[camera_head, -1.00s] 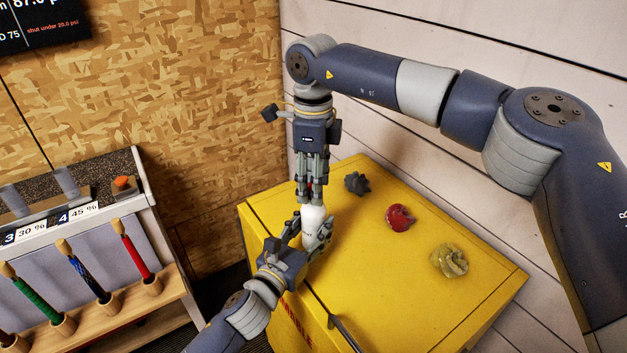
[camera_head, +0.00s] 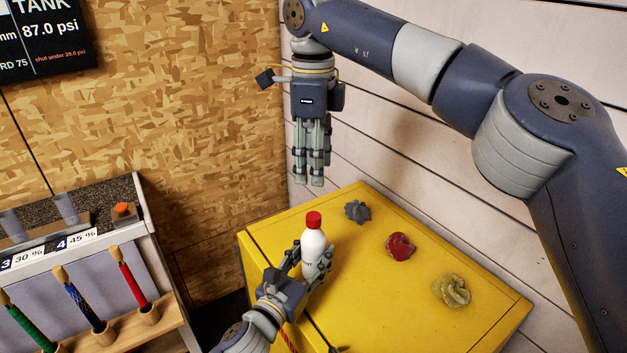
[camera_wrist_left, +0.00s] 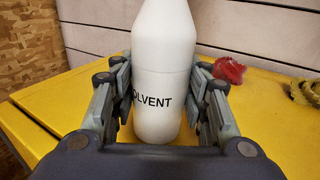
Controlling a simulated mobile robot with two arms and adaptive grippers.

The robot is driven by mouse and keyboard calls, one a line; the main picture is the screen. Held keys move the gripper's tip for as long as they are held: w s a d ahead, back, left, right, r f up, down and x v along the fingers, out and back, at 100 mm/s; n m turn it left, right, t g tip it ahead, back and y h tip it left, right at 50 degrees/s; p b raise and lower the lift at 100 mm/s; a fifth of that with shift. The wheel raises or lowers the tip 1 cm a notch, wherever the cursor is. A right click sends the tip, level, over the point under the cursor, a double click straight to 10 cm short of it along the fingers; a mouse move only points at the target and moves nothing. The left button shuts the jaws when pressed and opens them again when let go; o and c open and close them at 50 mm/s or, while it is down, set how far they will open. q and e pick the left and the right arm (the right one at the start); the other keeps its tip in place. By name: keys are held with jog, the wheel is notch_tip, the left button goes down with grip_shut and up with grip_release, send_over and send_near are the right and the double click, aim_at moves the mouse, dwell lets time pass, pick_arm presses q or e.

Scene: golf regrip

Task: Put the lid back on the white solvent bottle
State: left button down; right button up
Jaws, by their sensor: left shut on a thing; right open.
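The white solvent bottle (camera_head: 313,247) stands upright on the yellow cabinet with its red lid (camera_head: 314,219) on its top. My left gripper (camera_head: 310,262) is shut around the bottle's body from the front. The left wrist view shows its fingers on both sides of the bottle (camera_wrist_left: 165,75), below the shoulder; the lid is out of that frame. My right gripper (camera_head: 310,182) hangs fingers down, open and empty, above the bottle and clear of the lid. From this angle I cannot tell how tightly the lid is seated.
The yellow cabinet top (camera_head: 390,300) holds a dark grey crumpled rag (camera_head: 357,211), a red rag (camera_head: 401,246) and a yellowish rag (camera_head: 452,290) right of the bottle. A rack with several coloured grips (camera_head: 85,307) stands at left. Walls close off the back.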

jog(key=shift+r, duration=0.35)
pick_arm(q)
jog(key=c, duration=0.8)
grip_release()
jog(key=v, duration=1.2)
